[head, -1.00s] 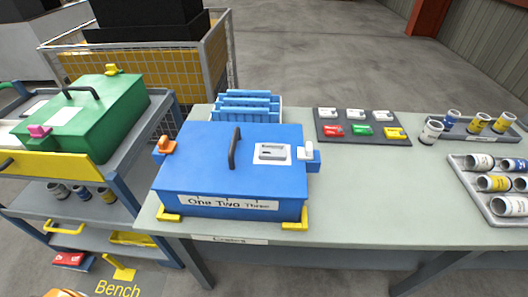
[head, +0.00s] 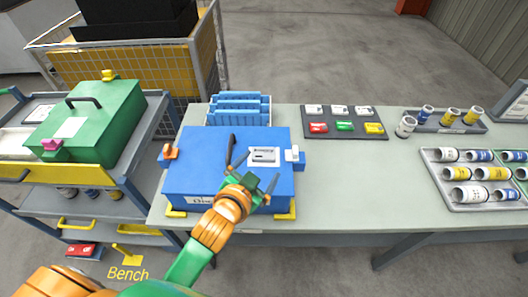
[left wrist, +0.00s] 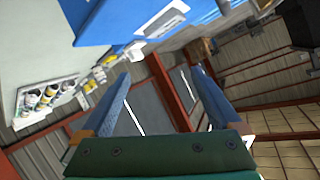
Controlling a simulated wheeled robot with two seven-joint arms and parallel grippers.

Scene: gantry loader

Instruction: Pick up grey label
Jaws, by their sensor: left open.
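No label in view is clearly grey. A pale grey-white plate with a dark slot (head: 264,156) is on the lid of the blue box (head: 195,150) on the bench. Behind and to the right, a dark mat (head: 328,118) holds pale pieces (head: 338,110) above red, green and yellow ones. I cannot tell which is the grey label. My left gripper (head: 262,163) is open and empty in front of the blue box, partly covering its lid and front lettering. In the left wrist view its two blue fingers (left wrist: 160,80) stand apart with nothing between. My right gripper is not in view.
The box lid has a black handle (head: 230,150) close to my gripper. An orange latch (head: 170,152) and a white latch (head: 292,153) sit at its sides. A blue rack (head: 240,105) stands behind. Trays of cans (head: 430,165) are right; a green box (head: 85,125) is left.

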